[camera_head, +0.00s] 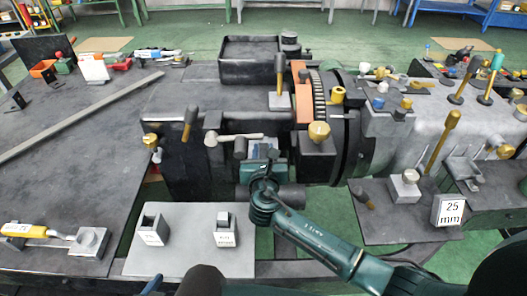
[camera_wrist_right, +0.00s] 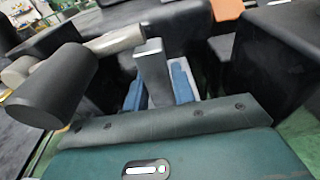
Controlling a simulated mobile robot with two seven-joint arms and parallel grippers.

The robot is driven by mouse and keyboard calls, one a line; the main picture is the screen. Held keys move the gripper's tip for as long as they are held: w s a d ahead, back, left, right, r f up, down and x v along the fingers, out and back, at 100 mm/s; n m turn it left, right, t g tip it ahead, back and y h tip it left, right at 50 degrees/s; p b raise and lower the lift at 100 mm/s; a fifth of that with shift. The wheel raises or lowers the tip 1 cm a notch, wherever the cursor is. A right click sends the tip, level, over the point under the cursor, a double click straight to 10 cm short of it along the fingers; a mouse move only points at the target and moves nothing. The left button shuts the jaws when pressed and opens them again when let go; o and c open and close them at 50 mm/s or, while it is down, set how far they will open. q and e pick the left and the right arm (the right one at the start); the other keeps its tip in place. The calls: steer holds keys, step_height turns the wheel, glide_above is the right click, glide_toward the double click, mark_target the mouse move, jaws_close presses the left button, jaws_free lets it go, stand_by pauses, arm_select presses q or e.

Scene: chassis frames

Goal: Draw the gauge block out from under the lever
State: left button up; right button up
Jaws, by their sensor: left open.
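The lever (camera_head: 234,137) is a light grey bar with a rounded end at the front of the machine. It also shows in the right wrist view (camera_wrist_right: 115,40), beside a large black knob (camera_wrist_right: 55,85). The gauge block (camera_wrist_right: 152,72) is a grey upright piece by the lever's end, between the blue fingers of my right gripper (camera_wrist_right: 157,90). The fingers look closed against its sides; its lower part is hidden. In the head view my right gripper (camera_head: 266,160) reaches the machine's front and hides the block. Only a bit of my left gripper (camera_head: 152,285) shows at the bottom edge, open.
A grey plate (camera_head: 185,262) in front carries two small labelled holders (camera_head: 151,229). A "25 mm" sign (camera_head: 450,209) stands on the right plate beside a knobbed block (camera_head: 405,186). A yellow-handled tool (camera_head: 25,229) lies at the left. The dark left bench (camera_head: 75,165) has much free room.

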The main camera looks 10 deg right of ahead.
mark_target(264, 143)
jaws_close()
steer(key=shift+f+p+v, duration=0.1)
steer(key=shift+p+v, duration=0.35)
steer(key=shift+v, duration=0.3)
steer(key=shift+f+p+v, duration=0.15)
steer(key=shift+p+v, duration=0.25)
steer(key=shift+v, duration=0.3)
steer(key=shift+f+p+v, duration=0.1)
steer(key=shift+p+v, duration=0.25)
steer(key=shift+v, duration=0.45)
steer(key=shift+f+p+v, duration=0.15)
steer(key=shift+p+v, duration=0.2)
steer(key=shift+v, duration=0.4)
steer(key=shift+r+p, duration=2.55)
steer(key=shift+p, duration=0.05)
